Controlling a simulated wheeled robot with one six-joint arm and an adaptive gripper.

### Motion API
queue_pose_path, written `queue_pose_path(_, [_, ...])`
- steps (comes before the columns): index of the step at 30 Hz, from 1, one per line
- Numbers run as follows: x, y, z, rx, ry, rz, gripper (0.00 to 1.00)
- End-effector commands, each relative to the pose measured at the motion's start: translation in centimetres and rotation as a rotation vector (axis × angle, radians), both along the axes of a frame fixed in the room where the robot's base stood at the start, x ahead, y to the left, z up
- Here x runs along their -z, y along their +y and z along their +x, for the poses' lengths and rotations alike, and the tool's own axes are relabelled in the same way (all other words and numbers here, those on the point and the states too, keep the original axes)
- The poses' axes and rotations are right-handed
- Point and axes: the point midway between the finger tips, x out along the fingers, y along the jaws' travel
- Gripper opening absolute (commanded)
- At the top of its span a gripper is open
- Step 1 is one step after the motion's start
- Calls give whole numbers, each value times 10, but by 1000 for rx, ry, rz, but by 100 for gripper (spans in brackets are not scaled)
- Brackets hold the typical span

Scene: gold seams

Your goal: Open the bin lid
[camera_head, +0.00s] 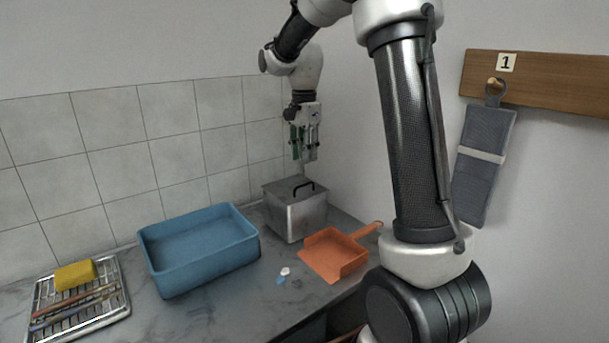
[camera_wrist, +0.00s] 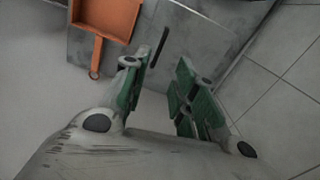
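A grey metal bin (camera_head: 293,219) stands at the back right of the counter, near the corner. Its flat lid (camera_head: 285,187) is on top and looks closed, with a dark bar handle (camera_head: 303,186) standing up from it. My gripper (camera_head: 303,158) points down above the lid, apart from the handle. In the wrist view my gripper (camera_wrist: 158,100) shows two green-padded fingers spread apart with nothing between them. The handle (camera_wrist: 159,47) shows there as a dark bar beyond the fingers, and part of the lid (camera_wrist: 185,65) lies around it.
An orange dustpan (camera_head: 333,254) lies in front of the bin, with small scraps (camera_head: 284,271) beside it. A blue tub (camera_head: 200,252) stands left of the bin. A rack (camera_head: 78,309) with a yellow sponge (camera_head: 75,275) is far left. Tiled wall (camera_head: 173,157) is close behind.

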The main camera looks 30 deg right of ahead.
Motion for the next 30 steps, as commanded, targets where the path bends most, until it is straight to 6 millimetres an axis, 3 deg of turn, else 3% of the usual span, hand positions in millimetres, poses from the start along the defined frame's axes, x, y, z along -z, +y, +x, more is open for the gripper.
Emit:
queue_pose_path(7, [7, 0, -2, 101, 6, 1, 28])
queue_pose_path(21, [74, 0, -2, 100, 5, 0, 28])
queue_pose_path(30, [79, 0, -2, 100, 5, 0, 28])
